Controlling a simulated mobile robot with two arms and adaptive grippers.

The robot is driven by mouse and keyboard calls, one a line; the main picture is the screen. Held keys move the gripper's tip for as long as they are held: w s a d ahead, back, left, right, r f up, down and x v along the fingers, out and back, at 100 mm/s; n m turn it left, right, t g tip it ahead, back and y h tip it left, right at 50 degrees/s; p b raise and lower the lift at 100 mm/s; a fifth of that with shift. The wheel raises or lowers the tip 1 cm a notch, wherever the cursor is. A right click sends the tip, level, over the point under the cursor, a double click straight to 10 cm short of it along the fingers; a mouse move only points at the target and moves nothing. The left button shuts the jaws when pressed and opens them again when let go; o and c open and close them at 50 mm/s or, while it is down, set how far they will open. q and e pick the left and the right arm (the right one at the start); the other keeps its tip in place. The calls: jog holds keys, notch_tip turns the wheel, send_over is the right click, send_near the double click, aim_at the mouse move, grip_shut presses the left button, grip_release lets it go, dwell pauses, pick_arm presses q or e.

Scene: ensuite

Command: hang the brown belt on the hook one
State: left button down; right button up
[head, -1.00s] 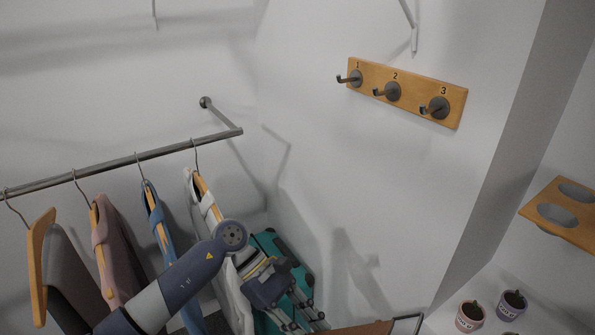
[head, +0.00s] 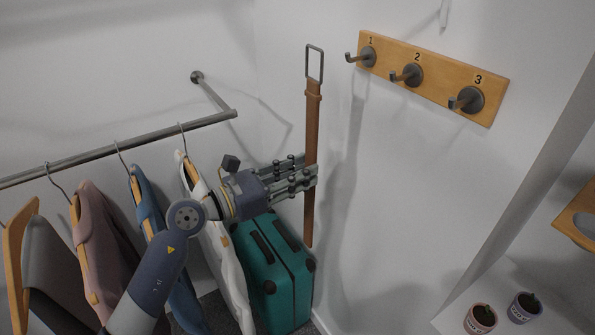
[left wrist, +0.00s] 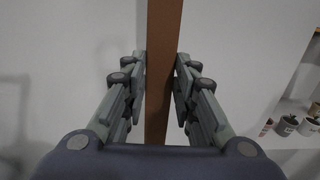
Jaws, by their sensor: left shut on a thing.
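The brown belt (head: 312,120) hangs upright with its metal buckle loop (head: 315,64) at the top. My left gripper (head: 312,178) is shut on the belt's strap, well below the buckle. In the left wrist view the strap (left wrist: 163,60) runs upright between the fingers (left wrist: 162,85). Hook one (head: 366,57) is the leftmost hook on the wooden wall board (head: 440,78), under the number 1. It is empty, to the right of the buckle and at about its height in the picture. The belt and hook are apart. My right gripper is not in view.
Hook two (head: 411,75) and hook three (head: 468,100) are empty. A clothes rail (head: 120,150) with several hung garments is on the left. A teal suitcase (head: 290,285) stands below the gripper. Small pots (head: 481,318) sit on a shelf at lower right.

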pick_arm(q)
jog(key=w+d+f+b, duration=0.2)
jog(key=w+d, duration=0.3)
jog(key=d, duration=0.2)
jog(key=shift+w+d+f+b, duration=0.25)
jog(key=shift+d+b, duration=0.05)
dwell(0.8)
jog(key=shift+f, duration=0.1)
dwell(0.5)
jog(key=c, duration=1.2)
grip_release()
